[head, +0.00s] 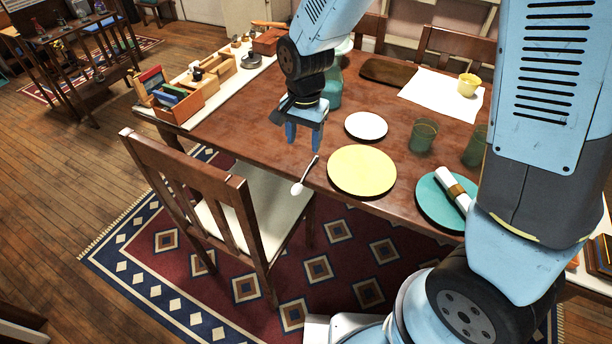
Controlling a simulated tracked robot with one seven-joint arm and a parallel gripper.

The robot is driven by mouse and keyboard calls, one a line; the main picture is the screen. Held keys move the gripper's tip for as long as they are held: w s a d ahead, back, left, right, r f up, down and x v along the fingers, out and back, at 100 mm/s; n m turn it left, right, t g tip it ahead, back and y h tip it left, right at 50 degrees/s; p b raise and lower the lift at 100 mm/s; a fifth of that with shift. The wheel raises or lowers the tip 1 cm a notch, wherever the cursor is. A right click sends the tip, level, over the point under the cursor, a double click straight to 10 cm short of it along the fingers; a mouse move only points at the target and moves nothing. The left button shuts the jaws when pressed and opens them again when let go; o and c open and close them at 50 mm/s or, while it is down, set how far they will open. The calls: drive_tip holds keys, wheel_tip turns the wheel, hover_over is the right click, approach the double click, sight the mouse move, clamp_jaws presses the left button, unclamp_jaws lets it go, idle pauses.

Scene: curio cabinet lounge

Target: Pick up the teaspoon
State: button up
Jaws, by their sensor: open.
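The teaspoon (299,186) lies near the front edge of the wooden table (239,133), just left of the yellow plate (362,172). Its pale bowl points toward the near edge and its darker handle points away, up and to the right. My gripper (304,144) hangs above the table, pointing down, with its two blue fingers apart and nothing between them. In the picture it is above the teaspoon's handle end, apart from it. Its exact height over the table is hard to tell.
A white saucer (366,126), green glasses (424,135) and a teal plate with a rolled napkin (455,189) stand to the right. A wooden chair (190,183) stands at the table's near side. A side table with wooden boxes (177,104) is at the left.

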sight(298, 187)
drive_tip(key=shift+s+a+f, duration=0.1)
drive_tip(key=shift+a+f, duration=0.2)
drive_tip(key=shift+f, duration=2.35)
drive_tip(key=shift+s+a+f, duration=0.1)
drive_tip(key=shift+a+f, duration=0.15)
drive_tip(key=shift+f, duration=2.45)
drive_tip(key=shift+s+a+f, duration=0.1)
drive_tip(key=shift+a+f, duration=0.2)
drive_tip(key=shift+f, duration=2.35)
clamp_jaws()
